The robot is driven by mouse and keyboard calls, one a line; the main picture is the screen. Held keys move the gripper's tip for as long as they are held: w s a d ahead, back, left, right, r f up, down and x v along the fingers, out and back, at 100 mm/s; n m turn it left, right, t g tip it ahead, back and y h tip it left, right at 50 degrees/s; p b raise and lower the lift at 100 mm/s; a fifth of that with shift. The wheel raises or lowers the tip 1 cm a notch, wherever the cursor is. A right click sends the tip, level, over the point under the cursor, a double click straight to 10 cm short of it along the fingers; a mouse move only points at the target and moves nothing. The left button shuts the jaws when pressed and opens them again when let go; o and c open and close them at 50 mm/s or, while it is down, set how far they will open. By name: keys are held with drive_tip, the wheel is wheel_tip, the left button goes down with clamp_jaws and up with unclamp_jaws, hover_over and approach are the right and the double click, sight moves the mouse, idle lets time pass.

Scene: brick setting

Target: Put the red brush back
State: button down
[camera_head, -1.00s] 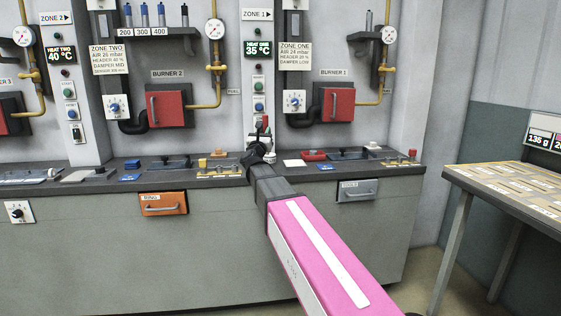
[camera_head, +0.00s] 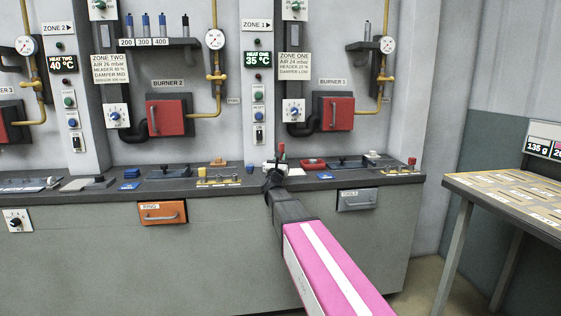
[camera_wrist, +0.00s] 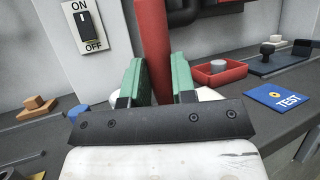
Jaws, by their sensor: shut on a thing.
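My gripper (camera_head: 277,165) is over the counter, near its middle. In the wrist view, its green fingers (camera_wrist: 158,80) are shut on an upright red bar, which I take to be the handle of the red brush (camera_wrist: 153,40). In the head view, the red brush (camera_head: 282,149) sticks up above the gripper. Its lower end is hidden by the fingers and wrist, so I cannot tell whether it touches anything. A brass-coloured rack (camera_head: 400,170) with a red-topped item (camera_head: 412,161) stands at the counter's right end.
A red tray (camera_wrist: 218,73) holding a grey round piece lies just right of the gripper. A blue TEST card (camera_wrist: 277,97) lies farther right. Another brass-coloured rack (camera_head: 218,181) stands to the left, near a blue piece (camera_head: 253,168). The table (camera_head: 500,190) stands at the right.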

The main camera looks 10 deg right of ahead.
drive_tip(key=shift+f, duration=0.25)
drive_tip(key=c, duration=0.9)
unclamp_jaws()
drive_tip(key=shift+f, duration=0.1)
drive_tip(key=shift+c, duration=0.2)
